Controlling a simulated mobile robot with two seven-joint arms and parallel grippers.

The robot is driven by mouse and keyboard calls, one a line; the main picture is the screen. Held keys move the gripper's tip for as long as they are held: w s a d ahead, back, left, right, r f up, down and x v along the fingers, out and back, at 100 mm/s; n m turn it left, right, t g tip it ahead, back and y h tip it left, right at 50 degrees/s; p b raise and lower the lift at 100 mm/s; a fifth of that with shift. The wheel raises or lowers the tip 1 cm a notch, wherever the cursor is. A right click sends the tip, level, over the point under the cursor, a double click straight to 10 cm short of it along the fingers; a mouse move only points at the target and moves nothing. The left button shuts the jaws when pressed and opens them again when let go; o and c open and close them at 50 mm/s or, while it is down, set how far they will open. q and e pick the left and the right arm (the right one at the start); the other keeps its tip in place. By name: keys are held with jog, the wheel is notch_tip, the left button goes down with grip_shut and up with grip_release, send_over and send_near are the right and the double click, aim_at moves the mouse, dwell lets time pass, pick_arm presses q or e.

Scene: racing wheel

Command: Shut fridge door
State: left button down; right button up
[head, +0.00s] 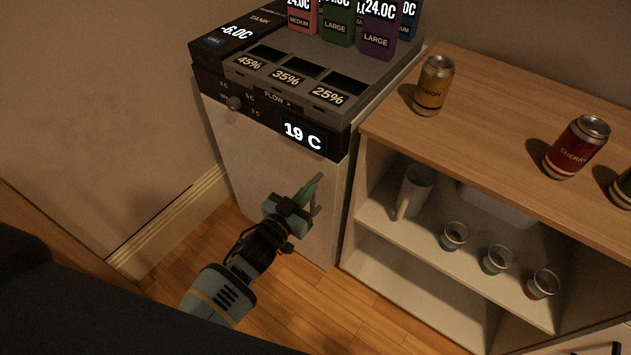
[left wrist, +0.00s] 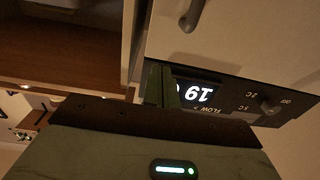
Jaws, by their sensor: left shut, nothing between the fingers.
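The fridge door (head: 262,165) is the pale front panel below a dark control strip showing 19 C. It looks close to flush with the cabinet, but I cannot tell whether a small gap remains. It also shows in the left wrist view (left wrist: 245,35), turned upside down, with a grey handle (left wrist: 193,14). My left gripper (head: 313,184) is in front of the door's right part, fingers together and empty. Its fingers also show in the left wrist view (left wrist: 161,84), near the display. I cannot tell whether they touch the door. My right gripper is not in view.
An open wooden-topped shelf unit (head: 480,110) stands right of the fridge, with a yellow can (head: 433,88) and a red can (head: 576,148) on top. A white mug (head: 415,190) and several small cups stand inside. Wooden floor (head: 290,315) lies in front.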

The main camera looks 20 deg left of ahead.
pick_arm(q)
jog(key=v, duration=0.7)
jog(key=shift+a+f, duration=0.15)
jog(key=shift+a, duration=0.1)
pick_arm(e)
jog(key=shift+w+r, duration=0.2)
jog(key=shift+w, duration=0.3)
